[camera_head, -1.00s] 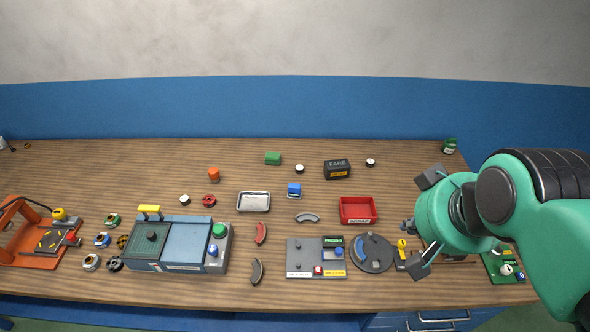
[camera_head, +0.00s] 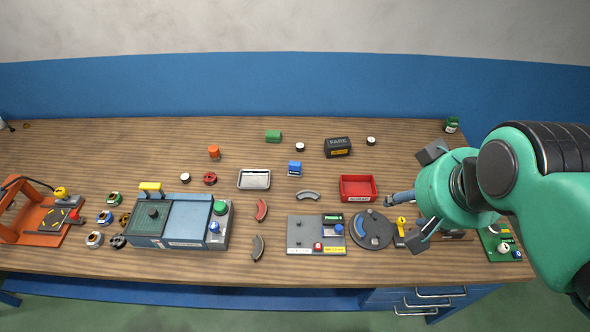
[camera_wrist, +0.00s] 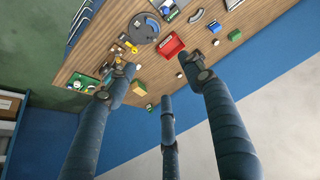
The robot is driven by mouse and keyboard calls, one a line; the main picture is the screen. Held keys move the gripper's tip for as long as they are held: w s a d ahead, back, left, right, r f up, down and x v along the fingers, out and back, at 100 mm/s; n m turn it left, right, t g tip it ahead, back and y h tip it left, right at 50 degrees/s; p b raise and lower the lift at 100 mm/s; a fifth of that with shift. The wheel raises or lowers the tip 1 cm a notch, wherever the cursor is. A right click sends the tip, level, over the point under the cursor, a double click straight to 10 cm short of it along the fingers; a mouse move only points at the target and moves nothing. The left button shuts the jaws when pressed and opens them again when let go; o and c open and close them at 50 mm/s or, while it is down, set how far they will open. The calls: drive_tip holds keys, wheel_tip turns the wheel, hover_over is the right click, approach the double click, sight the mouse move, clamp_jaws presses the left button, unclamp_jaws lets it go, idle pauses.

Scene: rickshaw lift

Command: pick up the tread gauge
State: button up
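My gripper (camera_head: 415,197) is at the right of the head view, above the right end of the wooden bench. Its fingers are spread wide with nothing between them; the wrist view also shows the open gripper (camera_wrist: 160,88). I cannot identify the tread gauge with certainty. A small yellow-topped tool on a dark base (camera_head: 401,225) stands just left of the lower finger, apart from it as far as I can tell. The same yellow piece (camera_wrist: 133,48) shows in the wrist view. My gripper and arm hide part of the bench's right end.
A red tray (camera_head: 358,200), a round dark turntable (camera_head: 371,242) and a grey board (camera_head: 303,246) lie left of my gripper. A green board (camera_head: 490,245) lies partly behind my arm. A dark FARE box (camera_head: 337,147) stands farther back.

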drive_tip(key=shift+w+r, duration=0.1)
drive_tip(key=n+g+p, duration=0.3)
drive_tip(key=n+g, duration=0.3)
drive_tip(key=n, duration=1)
hover_over(295, 162)
wheel_tip(295, 162, down, 28)
drive_tip(key=shift+w+f, duration=0.15)
drive_tip(key=shift+f, duration=0.05)
drive_tip(key=shift+f+b, duration=0.35)
drive_tip(key=shift+f, duration=3.9)
